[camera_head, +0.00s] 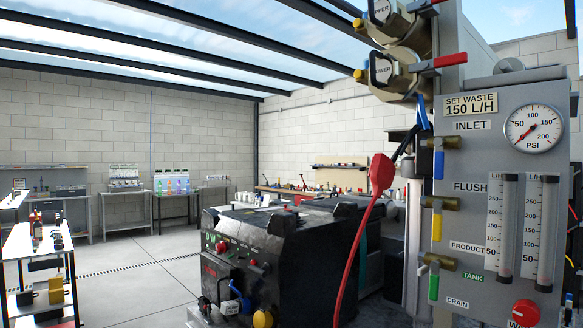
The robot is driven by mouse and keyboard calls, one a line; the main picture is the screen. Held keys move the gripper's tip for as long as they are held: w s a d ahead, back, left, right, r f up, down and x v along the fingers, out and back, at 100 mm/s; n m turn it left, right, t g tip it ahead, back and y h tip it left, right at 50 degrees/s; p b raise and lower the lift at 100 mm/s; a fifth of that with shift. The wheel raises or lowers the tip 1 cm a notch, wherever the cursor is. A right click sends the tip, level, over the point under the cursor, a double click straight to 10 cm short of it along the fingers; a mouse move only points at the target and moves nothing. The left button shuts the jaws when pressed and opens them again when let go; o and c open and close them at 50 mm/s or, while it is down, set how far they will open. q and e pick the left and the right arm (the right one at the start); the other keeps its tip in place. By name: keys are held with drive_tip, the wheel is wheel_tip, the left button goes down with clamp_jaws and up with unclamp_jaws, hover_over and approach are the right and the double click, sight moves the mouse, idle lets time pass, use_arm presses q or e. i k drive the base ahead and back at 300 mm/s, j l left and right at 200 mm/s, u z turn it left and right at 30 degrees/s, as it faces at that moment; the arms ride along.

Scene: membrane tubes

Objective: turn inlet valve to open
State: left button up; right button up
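The inlet valve is on the grey panel at the right in the head view, below the INLET label (472,125). It has a brass body (450,143) and a blue handle (439,164) that hangs straight down. The pressure gauge (533,129) is to the right of the label, and its red needle points to the lower left. Neither of my grippers can be made out in this view.
Below the inlet valve are a yellow-handled valve (436,226) and a green-handled valve (433,286). Two flow tubes (503,225) and a red knob (525,313) are on the panel. A black machine (280,245) and red cable (356,245) stand left of it. Open floor (140,270) lies further left.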

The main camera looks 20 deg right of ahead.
sight(438, 154)
drive_tip(key=i+j+u, duration=0.2)
drive_tip(key=i, duration=1.05)
drive_tip(key=i+z, duration=0.25)
drive_tip(key=z, duration=0.15)
drive_tip(key=i+j+z, duration=0.15)
drive_tip(key=z, duration=0.3)
drive_tip(key=i+j+z, duration=0.2)
drive_tip(key=z, duration=0.2)
drive_tip(key=i+j, duration=0.05)
drive_tip(key=i, duration=0.05)
